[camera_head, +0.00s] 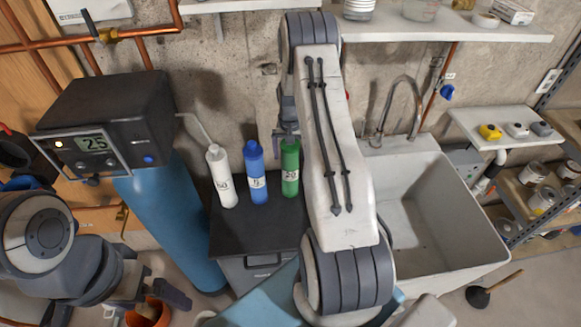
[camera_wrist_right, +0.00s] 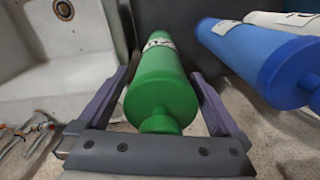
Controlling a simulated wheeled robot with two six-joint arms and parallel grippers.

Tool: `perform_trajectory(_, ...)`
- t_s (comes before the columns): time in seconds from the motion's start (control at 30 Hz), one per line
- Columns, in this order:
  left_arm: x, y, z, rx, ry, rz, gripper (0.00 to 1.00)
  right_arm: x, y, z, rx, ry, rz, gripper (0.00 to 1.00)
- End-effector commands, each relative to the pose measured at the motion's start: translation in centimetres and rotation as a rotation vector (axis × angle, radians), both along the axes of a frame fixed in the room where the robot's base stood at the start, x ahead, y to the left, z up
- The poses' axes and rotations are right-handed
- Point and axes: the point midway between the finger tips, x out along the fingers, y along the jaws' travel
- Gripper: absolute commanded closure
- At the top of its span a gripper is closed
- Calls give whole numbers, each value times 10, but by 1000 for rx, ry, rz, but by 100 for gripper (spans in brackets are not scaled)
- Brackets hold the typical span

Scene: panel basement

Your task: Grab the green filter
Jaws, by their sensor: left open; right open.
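The green filter (camera_head: 290,167) stands upright on a dark cabinet top, at the right end of a row of three. My right gripper (camera_head: 287,137) is at its top, partly hidden by my own right arm. In the right wrist view, the green filter (camera_wrist_right: 160,85) lies between the two open fingers of my right gripper (camera_wrist_right: 165,100), with a gap visible on the right side. My left gripper (camera_head: 165,297) is low at the left, away from the filters, open and empty.
A blue filter (camera_head: 256,172) stands just left of the green one, with a white filter (camera_head: 221,176) beyond it. A sink (camera_head: 430,210) is to the right. A black control unit (camera_head: 115,115) sits on a blue tank (camera_head: 170,215) at left. A shelf (camera_head: 450,27) runs above.

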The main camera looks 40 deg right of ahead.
Motion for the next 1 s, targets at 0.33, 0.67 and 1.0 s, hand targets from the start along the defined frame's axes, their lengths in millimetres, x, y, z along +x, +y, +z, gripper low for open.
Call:
perform_trajectory(0.33,0,0,-1,0,0,0,0,0,0,0,-1,-1,0,80)
perform_trajectory(0.67,0,0,-1,0,0,0,0,1,0,1,-1,-2,0,100)
perform_trajectory(1.0,0,0,-20,0,0,3,0,3,-1,28,-6,-9,0,100)
